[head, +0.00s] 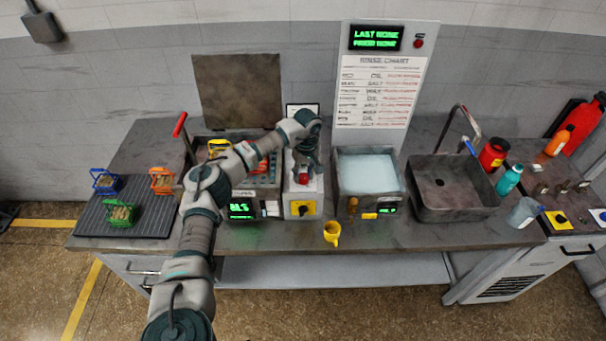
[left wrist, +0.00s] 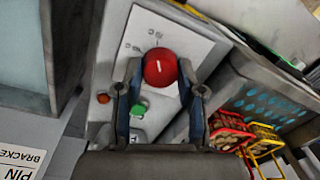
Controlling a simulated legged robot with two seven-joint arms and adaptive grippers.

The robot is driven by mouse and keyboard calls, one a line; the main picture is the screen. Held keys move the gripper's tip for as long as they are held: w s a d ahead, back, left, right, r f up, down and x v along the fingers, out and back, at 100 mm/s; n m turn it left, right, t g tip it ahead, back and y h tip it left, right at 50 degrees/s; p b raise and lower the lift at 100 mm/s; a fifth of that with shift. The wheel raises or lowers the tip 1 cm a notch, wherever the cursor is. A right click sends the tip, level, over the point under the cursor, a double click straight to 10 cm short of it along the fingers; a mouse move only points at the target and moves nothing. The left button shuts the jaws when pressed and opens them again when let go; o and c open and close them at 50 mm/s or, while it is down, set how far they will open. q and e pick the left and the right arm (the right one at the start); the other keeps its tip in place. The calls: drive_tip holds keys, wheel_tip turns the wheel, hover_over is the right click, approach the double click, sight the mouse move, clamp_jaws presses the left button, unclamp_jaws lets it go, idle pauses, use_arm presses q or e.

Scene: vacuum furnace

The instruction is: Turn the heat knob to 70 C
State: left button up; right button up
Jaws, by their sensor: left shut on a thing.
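The round red knob (left wrist: 160,68) with a white pointer line sits on a pale control panel (left wrist: 143,33) with small dial marks. The two fingers of my left gripper (left wrist: 161,82) are on either side of the knob and shut on it. In the head view the red knob (head: 303,178) shows below my left gripper (head: 306,160), on the narrow pale box between the two basins. The dial numbers are too small to read. My right gripper is in neither view.
A green button (left wrist: 139,108) and an orange-red button (left wrist: 103,98) are close to the fingers. Wire baskets (left wrist: 230,131) stand in the neighbouring tank. A yellow cup (head: 332,233) is at the bench front. A water-filled basin (head: 367,174) lies right of the box.

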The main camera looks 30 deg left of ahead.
sight(305, 174)
use_arm(q)
drive_tip(key=shift+s+f+m, duration=0.1)
drive_tip(key=shift+f+m, duration=0.15)
drive_tip(key=shift+m, duration=0.25)
drive_tip(key=o, duration=1.1)
drive_tip(key=shift+o, duration=0.2)
drive_tip(key=shift+r, duration=0.1)
wheel_tip(305, 174, up, 12)
drive_tip(key=w, duration=0.1)
drive_tip(key=shift+d, duration=0.15)
